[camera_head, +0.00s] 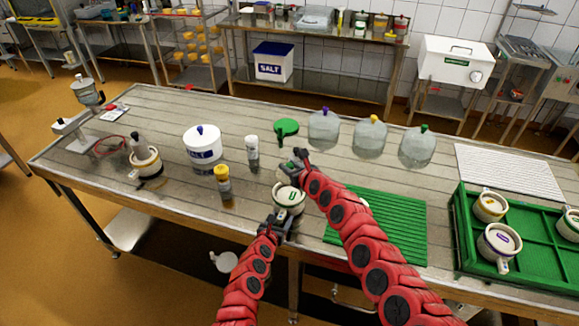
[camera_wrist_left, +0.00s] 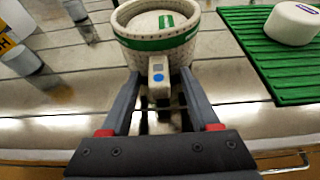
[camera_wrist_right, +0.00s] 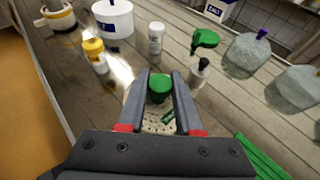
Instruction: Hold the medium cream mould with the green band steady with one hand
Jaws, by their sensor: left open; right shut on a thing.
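The cream mould with the green band (camera_head: 289,200) stands upright near the table's front edge. In the left wrist view the mould (camera_wrist_left: 158,48) holds a pale round piece with a green label. Its handle with a blue dot (camera_wrist_left: 158,78) points at my left gripper (camera_head: 279,222). My left gripper (camera_wrist_left: 158,115) is open, its fingers on either side of the handle. My right gripper (camera_head: 297,160) is above and behind the mould. In the right wrist view it (camera_wrist_right: 162,85) is shut on a small green piece (camera_wrist_right: 159,84), whose lower part is hard to make out.
A green ribbed mat (camera_head: 395,225) lies right of the mould, with a white cheese (camera_wrist_left: 292,22) on it. A yellow-capped bottle (camera_head: 223,183) and a white bottle (camera_head: 253,152) stand left. A green crate (camera_head: 465,235) holds other moulds. Several domed jars (camera_head: 324,128) stand behind.

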